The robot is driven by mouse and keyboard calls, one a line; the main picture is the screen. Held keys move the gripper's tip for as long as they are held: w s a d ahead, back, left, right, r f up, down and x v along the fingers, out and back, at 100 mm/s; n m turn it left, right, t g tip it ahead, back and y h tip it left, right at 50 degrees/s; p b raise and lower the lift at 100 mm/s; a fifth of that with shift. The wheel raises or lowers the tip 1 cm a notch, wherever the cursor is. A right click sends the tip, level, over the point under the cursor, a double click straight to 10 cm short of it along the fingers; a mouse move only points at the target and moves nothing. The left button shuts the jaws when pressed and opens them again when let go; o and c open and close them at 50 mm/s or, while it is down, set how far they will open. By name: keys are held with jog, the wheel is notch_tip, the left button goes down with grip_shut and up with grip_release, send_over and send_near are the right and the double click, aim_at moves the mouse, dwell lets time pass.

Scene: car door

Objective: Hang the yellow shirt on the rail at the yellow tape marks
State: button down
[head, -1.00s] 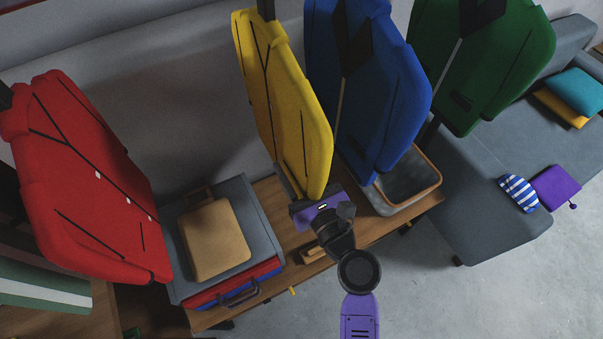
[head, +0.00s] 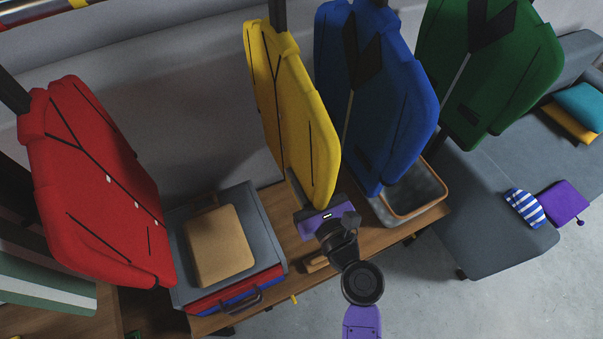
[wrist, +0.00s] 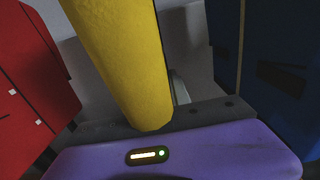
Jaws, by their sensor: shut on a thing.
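The yellow shirt (head: 292,115) hangs upright in the middle of the head view, between the red shirt and the blue shirt. It also fills the upper middle of the wrist view (wrist: 122,60). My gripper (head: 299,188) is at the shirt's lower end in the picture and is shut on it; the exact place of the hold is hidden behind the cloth. One grey finger (wrist: 180,90) shows beside the shirt in the wrist view. A piece of the rail (head: 40,13) with red and yellow tape marks (head: 78,3) shows at the top left.
The red shirt (head: 100,185) hangs to the left, the blue shirt (head: 375,100) close on the right, and the green shirt (head: 490,70) beyond it.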

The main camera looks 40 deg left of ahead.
jog(key=shift+r, duration=0.2)
jog(key=shift+f, duration=0.35)
jog(key=c, duration=1.1)
grip_release()
jog(key=shift+f, duration=0.1)
jog(key=b+v, duration=0.1)
jog(key=v, duration=0.6)
jog(key=shift+s+d, duration=0.15)
jog(key=shift+d, duration=0.2)
